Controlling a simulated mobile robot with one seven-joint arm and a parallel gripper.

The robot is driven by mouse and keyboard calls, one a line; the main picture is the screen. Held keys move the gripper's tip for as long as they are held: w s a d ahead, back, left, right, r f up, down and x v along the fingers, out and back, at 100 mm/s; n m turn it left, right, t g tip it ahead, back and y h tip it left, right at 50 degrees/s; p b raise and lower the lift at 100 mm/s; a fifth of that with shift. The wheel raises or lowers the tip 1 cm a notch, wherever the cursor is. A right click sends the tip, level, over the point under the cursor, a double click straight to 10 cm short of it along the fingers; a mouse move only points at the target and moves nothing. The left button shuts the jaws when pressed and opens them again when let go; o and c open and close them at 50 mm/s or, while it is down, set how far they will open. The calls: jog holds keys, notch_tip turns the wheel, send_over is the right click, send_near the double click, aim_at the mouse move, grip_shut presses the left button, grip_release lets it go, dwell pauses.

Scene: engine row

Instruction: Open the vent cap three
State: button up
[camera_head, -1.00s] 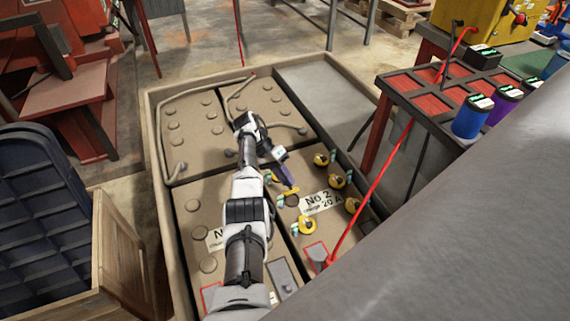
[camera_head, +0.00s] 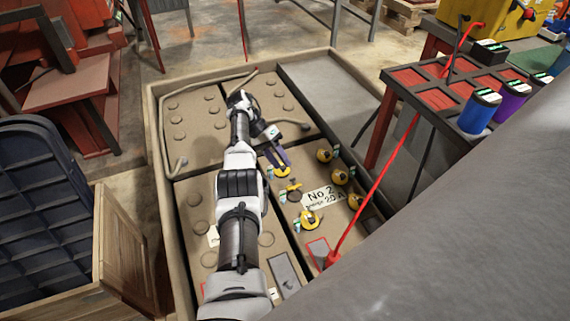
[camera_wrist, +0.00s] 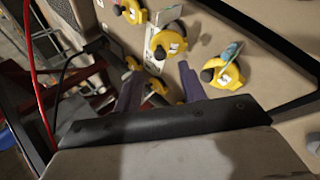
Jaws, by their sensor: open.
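Several yellow vent caps with dark knobs sit in two rows on the tan No. 2 battery (camera_head: 290,235). I cannot tell which is number three.
A red cable (camera_head: 375,190) rises from the battery's near end. A rack with blue and purple canisters (camera_head: 479,110) stands at the right. The tray rim (camera_head: 155,130) surrounds the batteries. A wooden crate (camera_head: 130,240) is at the left.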

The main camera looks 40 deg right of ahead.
jog(key=shift+b+v, duration=0.55)
jog(key=shift+v, duration=0.55)
jog(key=shift+w, duration=0.1)
